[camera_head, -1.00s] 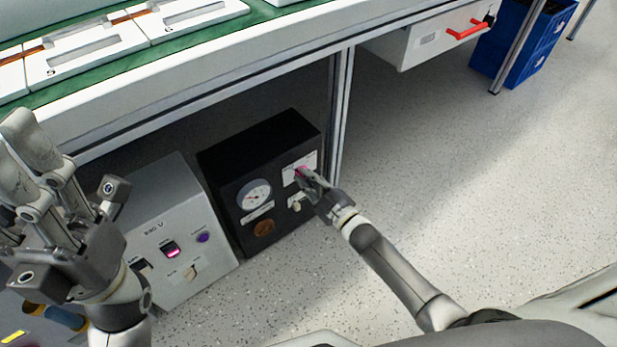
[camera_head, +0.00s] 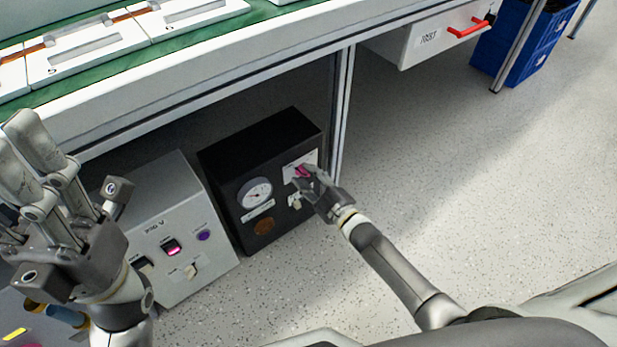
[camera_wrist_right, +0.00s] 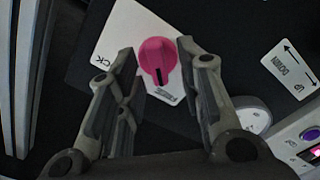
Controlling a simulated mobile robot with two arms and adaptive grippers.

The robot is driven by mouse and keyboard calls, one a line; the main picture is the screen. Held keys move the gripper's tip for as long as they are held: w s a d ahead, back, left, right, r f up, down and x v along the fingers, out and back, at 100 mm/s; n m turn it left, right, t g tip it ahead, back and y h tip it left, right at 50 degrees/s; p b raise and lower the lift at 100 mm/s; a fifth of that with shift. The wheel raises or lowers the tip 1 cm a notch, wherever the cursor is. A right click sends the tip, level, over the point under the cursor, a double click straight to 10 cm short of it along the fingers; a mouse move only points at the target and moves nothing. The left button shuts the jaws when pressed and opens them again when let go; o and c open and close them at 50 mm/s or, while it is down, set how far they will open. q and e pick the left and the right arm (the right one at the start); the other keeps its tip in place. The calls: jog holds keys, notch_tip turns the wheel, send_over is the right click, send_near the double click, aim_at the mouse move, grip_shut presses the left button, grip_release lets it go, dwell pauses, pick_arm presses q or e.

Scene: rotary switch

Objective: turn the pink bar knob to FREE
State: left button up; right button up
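The pink bar knob (camera_wrist_right: 157,60) sits on a white label plate (camera_wrist_right: 117,38) on the front of the black box (camera_head: 228,183). In the right wrist view its dark mark points down, toward small print too blurred to read. Letters "CK" show at the plate's left corner. In the head view the knob (camera_head: 302,171) is partly behind my right gripper (camera_head: 304,178). My right gripper (camera_wrist_right: 156,50) is open, with one finger on each side of the knob and narrow gaps visible. My left gripper (camera_head: 68,158) is open and empty at the left, away from the box.
The workbench edge (camera_head: 200,85) and a metal leg (camera_head: 341,120) are close.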

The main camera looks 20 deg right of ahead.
jog(key=v, duration=1.2)
dwell(0.5)
